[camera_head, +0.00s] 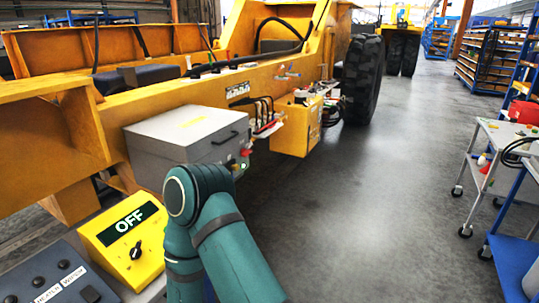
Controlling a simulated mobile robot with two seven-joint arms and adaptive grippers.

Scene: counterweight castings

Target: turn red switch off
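A small red part (246,152) shows at the lower right corner of a grey metal box (185,135) mounted on the yellow machine frame. It may be the red switch, but it is too small to tell its position. A yellow control box (122,240) at the lower left has a black label reading OFF and a black rotary knob (136,251). One teal arm of mine stands in front, bent just below the grey box and beside the yellow box. Neither of my grippers shows in the head view.
A dark panel with knobs (60,283) lies at the lower left. Hoses and a yellow box (294,128) hang on the machine's side near a large tyre (362,80). A grey cart (507,150) stands at the right. The floor between is clear.

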